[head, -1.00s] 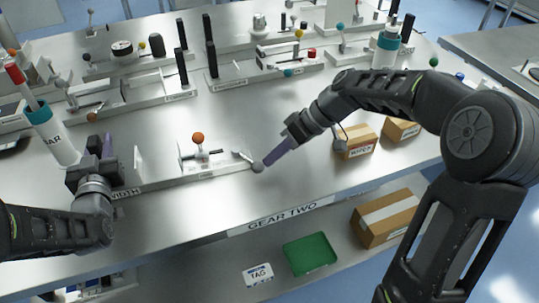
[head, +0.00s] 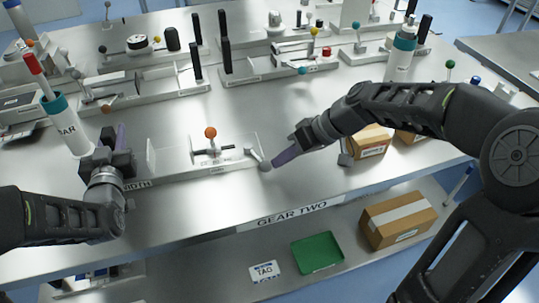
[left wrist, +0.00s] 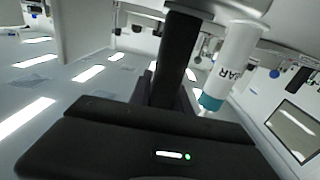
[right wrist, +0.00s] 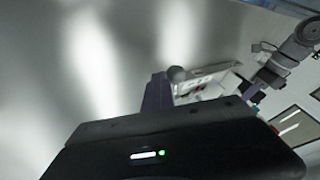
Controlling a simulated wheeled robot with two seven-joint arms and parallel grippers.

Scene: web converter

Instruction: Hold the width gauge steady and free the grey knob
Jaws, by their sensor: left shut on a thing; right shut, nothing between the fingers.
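The width gauge (head: 190,172) lies along the front of the bench, with an orange ball (head: 210,132) on top. The grey knob (head: 265,166) is at the end of a short lever at its right end. It also shows in the right wrist view (right wrist: 176,73).
A cardboard box (head: 368,142) sits right of my right gripper. Other gauges (head: 150,88) fill the back. A green tray (head: 316,252) and a box (head: 398,220) are on the lower shelf.

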